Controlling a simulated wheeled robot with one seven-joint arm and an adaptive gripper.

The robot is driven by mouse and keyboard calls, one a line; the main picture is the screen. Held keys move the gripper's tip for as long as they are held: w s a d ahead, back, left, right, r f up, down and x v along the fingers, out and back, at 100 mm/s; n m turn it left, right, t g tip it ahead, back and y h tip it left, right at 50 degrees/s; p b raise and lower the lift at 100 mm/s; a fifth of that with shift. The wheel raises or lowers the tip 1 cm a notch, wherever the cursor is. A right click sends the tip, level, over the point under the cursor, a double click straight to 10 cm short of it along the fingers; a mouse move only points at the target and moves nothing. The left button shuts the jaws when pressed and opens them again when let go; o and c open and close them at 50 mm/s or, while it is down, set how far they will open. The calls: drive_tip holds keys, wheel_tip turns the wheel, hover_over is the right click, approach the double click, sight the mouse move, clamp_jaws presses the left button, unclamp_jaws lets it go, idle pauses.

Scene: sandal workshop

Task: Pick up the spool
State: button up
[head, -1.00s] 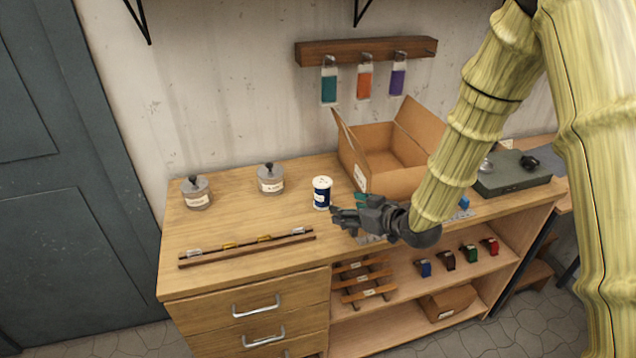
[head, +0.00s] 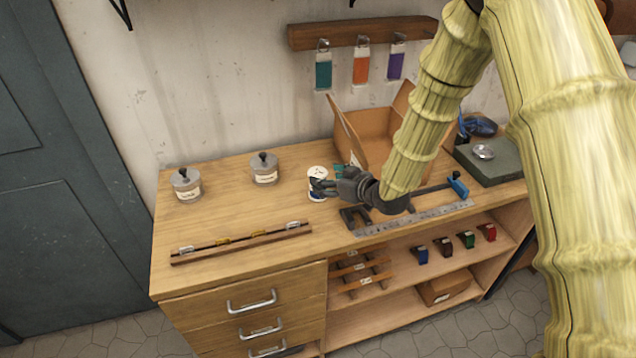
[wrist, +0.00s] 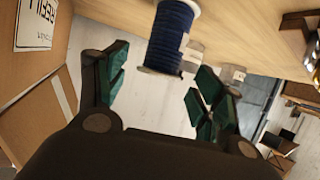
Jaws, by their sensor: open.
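The spool (head: 317,173) stands upright on the bench top, with a white top; my gripper partly covers it in the head view. In the wrist view the spool (wrist: 172,38) shows dark blue thread and a pale end flange, ahead of and between the spread fingers. My gripper (head: 322,187) is at the spool's near right side in the head view. In the wrist view my gripper (wrist: 158,95) is open, with nothing between its pads. Whether a finger touches the spool I cannot tell.
An open cardboard box (head: 364,136) stands behind my gripper. Two lidded jars (head: 264,171) are left of the spool. A wooden rack (head: 240,244) lies near the front edge. A steel ruler (head: 415,219) and blue-ended clamp (head: 457,187) lie right. The bench's left middle is clear.

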sight(322, 175)
drive_tip(key=shift+w+a+r+p, duration=0.1)
drive_tip(key=shift+w+a+p, duration=0.15)
drive_tip(key=shift+a+p, duration=0.1)
drive_tip(key=shift+p+x, duration=0.9)
drive_tip(key=shift+x, duration=1.25)
drive_tip(key=c, duration=1)
drive_tip(key=shift+r, duration=0.1)
drive_tip(key=shift+c, duration=0.2)
